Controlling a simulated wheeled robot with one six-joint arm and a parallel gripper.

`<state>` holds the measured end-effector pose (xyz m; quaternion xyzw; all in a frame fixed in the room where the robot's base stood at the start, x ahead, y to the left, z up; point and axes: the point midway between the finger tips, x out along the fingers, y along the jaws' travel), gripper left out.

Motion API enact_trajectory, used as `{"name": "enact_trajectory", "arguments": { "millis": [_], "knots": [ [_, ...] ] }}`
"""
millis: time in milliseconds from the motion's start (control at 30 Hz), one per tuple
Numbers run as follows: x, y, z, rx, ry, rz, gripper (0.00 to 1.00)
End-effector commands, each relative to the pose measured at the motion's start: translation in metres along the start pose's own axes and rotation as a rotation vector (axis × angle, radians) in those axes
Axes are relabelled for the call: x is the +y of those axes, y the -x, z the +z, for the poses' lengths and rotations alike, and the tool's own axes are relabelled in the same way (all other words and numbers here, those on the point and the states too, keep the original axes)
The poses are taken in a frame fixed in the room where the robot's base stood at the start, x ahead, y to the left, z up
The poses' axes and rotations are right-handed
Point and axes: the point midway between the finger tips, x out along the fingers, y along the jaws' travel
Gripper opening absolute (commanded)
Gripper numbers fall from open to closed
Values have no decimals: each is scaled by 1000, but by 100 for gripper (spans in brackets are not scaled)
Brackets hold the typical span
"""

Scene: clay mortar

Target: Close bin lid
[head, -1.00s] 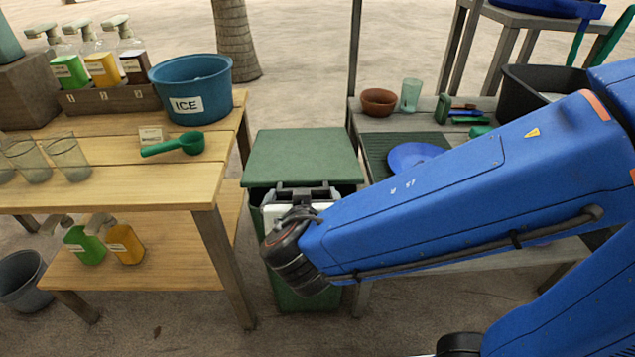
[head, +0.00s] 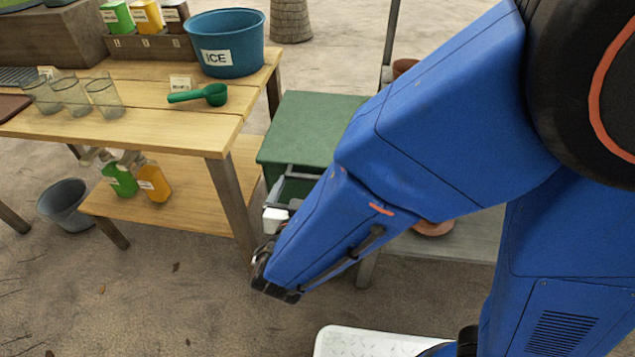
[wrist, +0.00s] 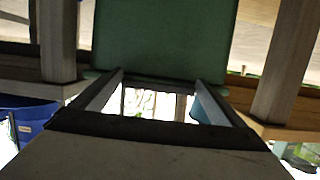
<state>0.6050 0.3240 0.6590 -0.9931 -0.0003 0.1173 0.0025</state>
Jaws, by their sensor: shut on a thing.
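The bin (head: 283,180) is a green box standing between the two tables. Its flat green lid (head: 312,125) lies over the top in the head view, its right side hidden behind my arm. My gripper (head: 300,176) is at the front of the bin, just under the lid's near edge, partly hidden by my arm. In the wrist view, the two fingers of my gripper (wrist: 160,82) stand apart and reach the edge of a green panel, which looks like the lid (wrist: 165,40). They are shut on it, though the exact contact is hard to see.
A wooden table (head: 185,130) on the left holds a blue ICE bucket (head: 225,45), a green scoop (head: 205,95) and clear glasses (head: 72,95). A grey table (head: 465,240) on the right is mostly behind my arm. Sandy ground in front is open.

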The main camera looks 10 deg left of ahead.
Motion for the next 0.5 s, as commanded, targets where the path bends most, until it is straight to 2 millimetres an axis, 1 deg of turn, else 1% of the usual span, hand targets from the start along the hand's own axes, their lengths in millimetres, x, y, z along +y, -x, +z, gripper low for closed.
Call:
{"name": "enact_trajectory", "arguments": {
  "millis": [33, 133, 167, 200, 267, 300, 367, 400, 467, 500],
  "knots": [
    [-1, -1, 8, -5, 9, 2, 53],
    [-5, -2, 13, 4, 11, 1, 53],
    [-6, -3, 14, 6, 10, 2, 16],
    [-7, -3, 14, 9, 8, 1, 0],
    [-7, -3, 13, 9, 6, 1, 12],
    [-7, -2, 12, 10, 6, 1, 22],
    [-7, -2, 12, 10, 6, 1, 36],
    [-7, -2, 12, 10, 6, 1, 46],
    [-7, -2, 12, 11, 5, 1, 60],
    [-7, -2, 11, 11, 5, 1, 70]
  ]
}}
